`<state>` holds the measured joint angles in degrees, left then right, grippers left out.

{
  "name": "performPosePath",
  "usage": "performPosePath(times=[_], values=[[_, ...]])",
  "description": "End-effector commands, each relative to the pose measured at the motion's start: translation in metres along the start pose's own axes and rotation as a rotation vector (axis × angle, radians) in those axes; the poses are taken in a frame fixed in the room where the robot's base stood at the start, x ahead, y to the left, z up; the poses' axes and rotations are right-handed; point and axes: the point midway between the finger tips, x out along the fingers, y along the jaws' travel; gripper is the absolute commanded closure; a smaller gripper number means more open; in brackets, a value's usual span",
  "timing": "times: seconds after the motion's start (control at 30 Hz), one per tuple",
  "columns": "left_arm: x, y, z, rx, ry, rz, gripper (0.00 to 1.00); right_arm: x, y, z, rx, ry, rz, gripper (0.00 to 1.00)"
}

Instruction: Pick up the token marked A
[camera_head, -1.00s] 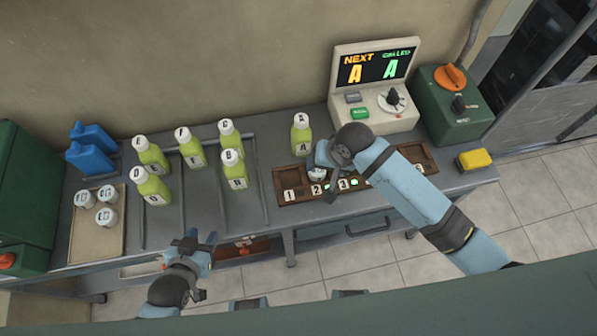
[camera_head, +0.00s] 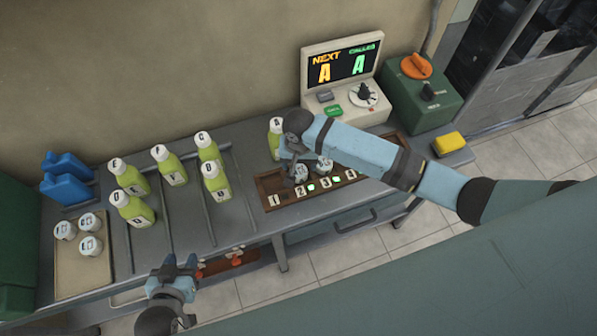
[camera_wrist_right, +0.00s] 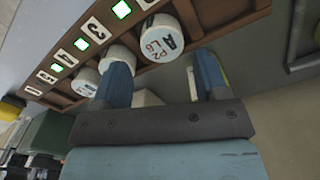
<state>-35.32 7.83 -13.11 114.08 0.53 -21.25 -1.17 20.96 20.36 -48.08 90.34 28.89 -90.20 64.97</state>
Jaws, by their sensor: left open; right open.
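The token marked A (camera_wrist_right: 160,38) is a round white cap with "P2 L6" also on its top, in the brown rack (camera_wrist_right: 185,55). In the right wrist view it lies just beyond and between the fingertips of my right gripper (camera_wrist_right: 162,68). That gripper is open with nothing held. In the head view my right gripper (camera_head: 299,152) hangs over the rack (camera_head: 268,186), and a white token (camera_head: 300,173) shows below it, its mark unreadable there. Other white tokens (camera_wrist_right: 118,55) stand along the rack, partly hidden by a finger. My left gripper (camera_head: 180,264) is open at the front of the counter.
Several green-yellow bottles (camera_head: 131,208) stand on the counter, one (camera_head: 275,140) close behind my right gripper. A tray (camera_head: 72,272) of white caps is at left, a yellow block (camera_head: 448,143) at right.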

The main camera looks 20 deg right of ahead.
Motion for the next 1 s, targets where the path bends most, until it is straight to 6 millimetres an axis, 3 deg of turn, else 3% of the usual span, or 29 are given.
performPosePath(times=[0.33, 0.63, 0.8, 1.0], values=[[-0.003, -0.001, -0.004, 0.0, 0.001, -0.004, 0.57, 0.045, -0.001, -0.004, -0.001, 0.0, 0.001, 0.33], [-0.003, -0.002, -0.003, 0.0, -0.001, -0.005, 0.57, 0.051, -0.002, -0.004, -0.001, 0.001, -0.001, 0.33], [-0.003, -0.002, -0.002, -0.001, -0.003, -0.005, 0.57, 0.05, -0.001, -0.004, -0.001, 0.001, -0.001, 0.69], [-0.003, -0.001, -0.002, -0.001, -0.003, -0.004, 0.57, 0.05, -0.001, -0.004, -0.001, 0.001, -0.001, 0.7]])
